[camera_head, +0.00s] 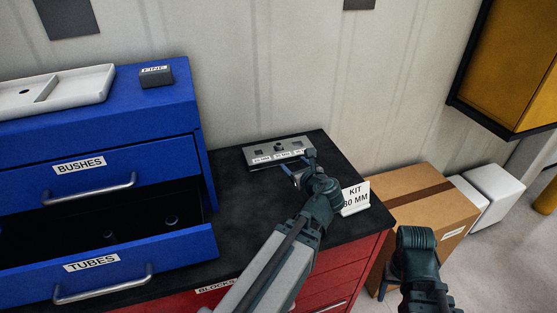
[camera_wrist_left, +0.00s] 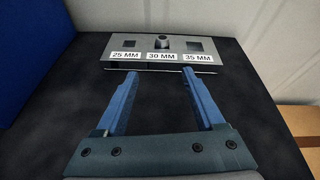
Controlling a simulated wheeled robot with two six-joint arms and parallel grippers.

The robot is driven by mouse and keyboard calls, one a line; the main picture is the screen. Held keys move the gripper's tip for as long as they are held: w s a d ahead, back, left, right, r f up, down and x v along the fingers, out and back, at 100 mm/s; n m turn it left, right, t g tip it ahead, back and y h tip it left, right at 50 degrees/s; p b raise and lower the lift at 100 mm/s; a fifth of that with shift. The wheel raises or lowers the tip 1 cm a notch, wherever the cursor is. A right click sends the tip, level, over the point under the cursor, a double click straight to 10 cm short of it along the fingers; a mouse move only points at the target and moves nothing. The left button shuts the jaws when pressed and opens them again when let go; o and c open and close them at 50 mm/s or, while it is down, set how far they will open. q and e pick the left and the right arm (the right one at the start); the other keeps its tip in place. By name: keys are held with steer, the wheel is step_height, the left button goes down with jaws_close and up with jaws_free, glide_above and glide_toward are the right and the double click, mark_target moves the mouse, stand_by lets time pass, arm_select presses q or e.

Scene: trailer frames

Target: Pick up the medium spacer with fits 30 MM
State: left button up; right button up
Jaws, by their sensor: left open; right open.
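A grey gauge block (camera_head: 268,158) stands on the black worktop against the wall. In the left wrist view the block (camera_wrist_left: 120,58) carries labels 25 MM, 30 MM and 35 MM. A small, grey, round-looking piece (camera_wrist_left: 163,43) shows above the 30 MM label; I cannot tell clearly whether it is a spacer. Dark square openings show above the other two labels. My left gripper (camera_head: 289,170) is open just in front of the block; in its wrist view the empty fingers (camera_wrist_left: 160,78) point at it. My right gripper (camera_head: 384,287) is low at the right, partly hidden.
A KIT 30 MM card (camera_head: 355,197) stands at the worktop's right edge. The blue cabinet (camera_head: 200,120) at left has its TUBES drawer (camera_head: 190,246) open, with dark small things inside. A FINE block (camera_head: 157,78) and white tray (camera_head: 90,82) sit on top. A cardboard box (camera_head: 420,190) is at right.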

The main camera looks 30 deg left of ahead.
arm_select(q)
steer(key=shift+w+a+r+m, duration=0.25)
steer(key=shift+a+m, duration=0.25)
steer(key=shift+m, duration=0.3)
steer(key=b, duration=0.3)
glide_toward(279, 145)
steer(key=shift+w+a+f, duration=0.3)
steer(key=shift+a+f, duration=0.45)
steer(key=shift+w+a, duration=0.3)
steer(key=shift+a, duration=0.15)
steer(key=x, duration=0.2)
steer(key=b+x, duration=0.1)
steer(key=x, duration=0.2)
steer(key=shift+w+r, duration=0.1)
steer(key=shift+w, duration=0.25)
steer(key=shift+d+r+t, duration=0.1)
steer(key=shift+t, duration=0.2)
steer(key=shift+c, duration=0.7)
jaws_close()
